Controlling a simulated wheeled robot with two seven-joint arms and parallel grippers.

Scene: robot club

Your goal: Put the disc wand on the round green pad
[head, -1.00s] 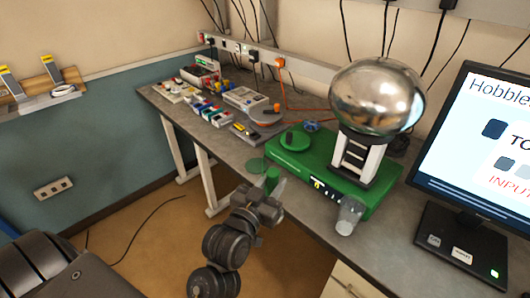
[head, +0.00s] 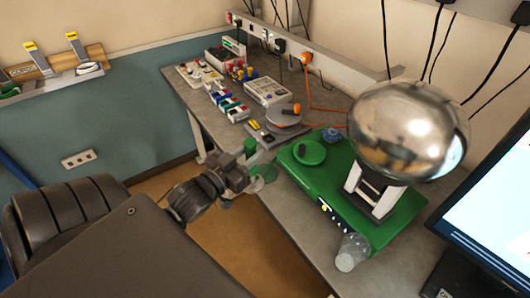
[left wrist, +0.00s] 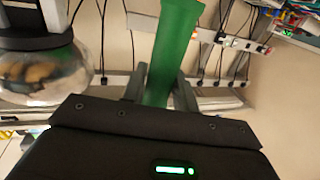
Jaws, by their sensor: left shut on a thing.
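My left gripper (head: 246,162) is shut on a green, smooth-sided piece, which I take to be the disc wand (head: 250,146). In the left wrist view the disc wand (left wrist: 175,45) rises from between the fingers and runs out of the top of the picture. I cannot make out its disc. The gripper and wand are just left of the pad in the head view, apparently above bench height. My right gripper is not in view.
A clear cup (head: 352,252) stands near the front. Kits and a turntable-like device (head: 285,117) stand behind.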

